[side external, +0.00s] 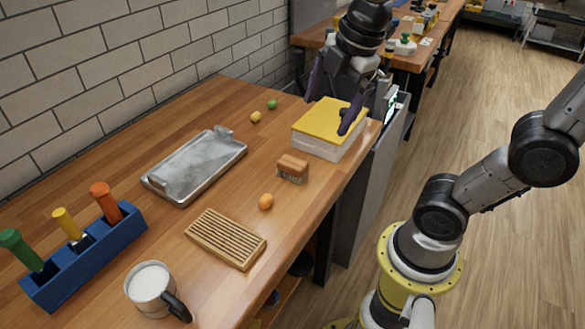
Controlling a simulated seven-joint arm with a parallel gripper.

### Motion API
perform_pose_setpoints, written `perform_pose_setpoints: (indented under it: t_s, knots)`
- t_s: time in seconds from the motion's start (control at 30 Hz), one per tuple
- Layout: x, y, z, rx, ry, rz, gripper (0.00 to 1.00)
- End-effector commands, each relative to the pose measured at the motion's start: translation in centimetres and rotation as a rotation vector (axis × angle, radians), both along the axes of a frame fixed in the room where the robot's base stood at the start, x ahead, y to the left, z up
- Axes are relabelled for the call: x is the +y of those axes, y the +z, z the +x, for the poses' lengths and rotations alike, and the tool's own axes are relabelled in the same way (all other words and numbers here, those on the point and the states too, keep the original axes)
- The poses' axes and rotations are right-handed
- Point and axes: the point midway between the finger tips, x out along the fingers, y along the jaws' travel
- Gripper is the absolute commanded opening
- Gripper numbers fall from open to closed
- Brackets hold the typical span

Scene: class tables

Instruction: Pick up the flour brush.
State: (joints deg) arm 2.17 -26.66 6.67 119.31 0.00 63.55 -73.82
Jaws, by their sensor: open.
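The flour brush (292,168) stands on the wooden table near its right edge. It has an orange-brown wooden block on top and greyish bristles facing down. My gripper (327,115) is above and behind the brush in the side view, with its two dark fingers spread apart and nothing between them. It shows in front of and over a white box with a yellow lid (331,122). I cannot tell whether the fingers touch the lid.
A metal tray (211,157), ribbed wooden board (226,238), orange ball (266,201), white mug (151,286) and blue holder (86,258) with coloured handles share the table. Small yellow (256,117) and green (272,104) balls lie behind. A brick wall bounds the left.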

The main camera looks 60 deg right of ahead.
Motion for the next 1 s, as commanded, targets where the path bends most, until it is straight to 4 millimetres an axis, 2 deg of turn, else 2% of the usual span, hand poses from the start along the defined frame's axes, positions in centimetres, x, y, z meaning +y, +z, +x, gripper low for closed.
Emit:
perform_pose_setpoints:
  t_s: [0.03,0.17,0.33,0.63,0.9,1.0]
  knots:
    - [-0.3,-0.2,1.8,0.048,0.092,-0.026,1.0]
    - [-1.3,-1.5,5.9,0.158,0.296,-0.067,1.0]
    - [-2.4,-4.0,9.1,0.249,0.332,-0.053,1.0]
    - [-2.9,-7.5,9.6,0.303,0.318,-0.036,1.0]
    - [-2.9,-12.5,9.5,0.303,0.318,-0.036,1.0]
    - [-2.9,-13.7,9.5,0.302,0.318,-0.036,1.0]
